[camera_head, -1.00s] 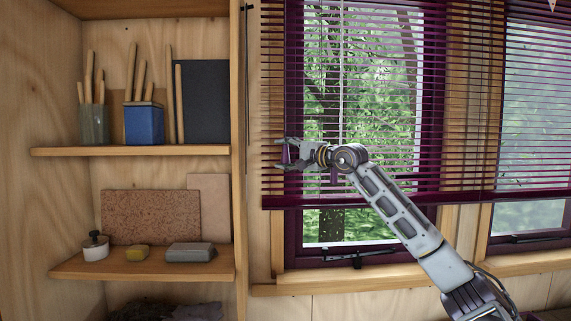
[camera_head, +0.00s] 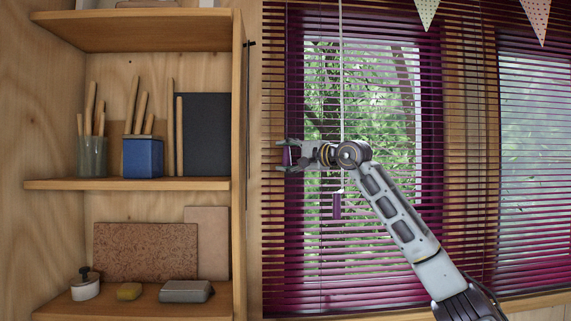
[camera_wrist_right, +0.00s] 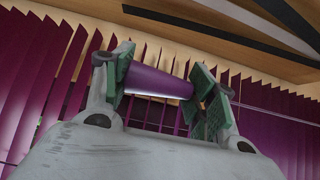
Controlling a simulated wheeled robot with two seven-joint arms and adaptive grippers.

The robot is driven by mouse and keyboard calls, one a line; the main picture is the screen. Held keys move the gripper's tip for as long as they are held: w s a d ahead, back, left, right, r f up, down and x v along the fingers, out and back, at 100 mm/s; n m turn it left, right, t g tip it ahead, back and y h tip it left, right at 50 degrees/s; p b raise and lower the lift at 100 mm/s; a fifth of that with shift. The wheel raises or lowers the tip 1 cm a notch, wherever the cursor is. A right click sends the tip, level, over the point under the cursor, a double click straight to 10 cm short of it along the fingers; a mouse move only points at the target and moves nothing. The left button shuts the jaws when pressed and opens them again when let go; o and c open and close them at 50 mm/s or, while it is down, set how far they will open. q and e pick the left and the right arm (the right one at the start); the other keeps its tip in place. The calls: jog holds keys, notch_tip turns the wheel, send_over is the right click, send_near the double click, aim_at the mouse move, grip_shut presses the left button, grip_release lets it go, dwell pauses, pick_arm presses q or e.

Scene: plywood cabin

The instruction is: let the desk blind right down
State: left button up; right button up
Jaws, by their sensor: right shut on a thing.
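The purple slatted desk blind (camera_head: 380,250) hangs over the window, with its bottom edge (camera_head: 300,312) low near the sill. My right gripper (camera_head: 290,156) is in front of the blind's left side, shut on a small purple pull (camera_head: 288,156). The right wrist view shows this purple tapered pull (camera_wrist_right: 158,82) lying across between the two green finger pads. A second purple pull (camera_head: 337,206) hangs free below my wrist, under a pale cord (camera_head: 341,70). The cord is partly hidden behind my wrist. My left gripper is not in view.
A wooden shelf unit (camera_head: 239,130) stands close on the left of the gripper. It holds a blue pot (camera_head: 143,158), a glass jar with sticks (camera_head: 91,155) and a grey block (camera_head: 186,291). Bunting (camera_head: 427,14) hangs at the top right.

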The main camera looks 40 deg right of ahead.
jog(key=shift+s+d+r, duration=0.1)
jog(key=shift+s+r, duration=0.05)
jog(key=shift+r, duration=0.4)
jog(key=o, duration=1.2)
jog(key=shift+c, duration=0.2)
jog(key=shift+o, duration=1.4)
jog(key=shift+w+f, duration=0.1)
jog(key=shift+w, duration=0.1)
jog(key=shift+s+f, duration=0.15)
jog(key=shift+s, duration=0.1)
jog(key=v, duration=1)
jog(key=shift+s+d, duration=0.25)
jog(key=shift+s, duration=0.1)
jog(key=shift+s, duration=0.45)
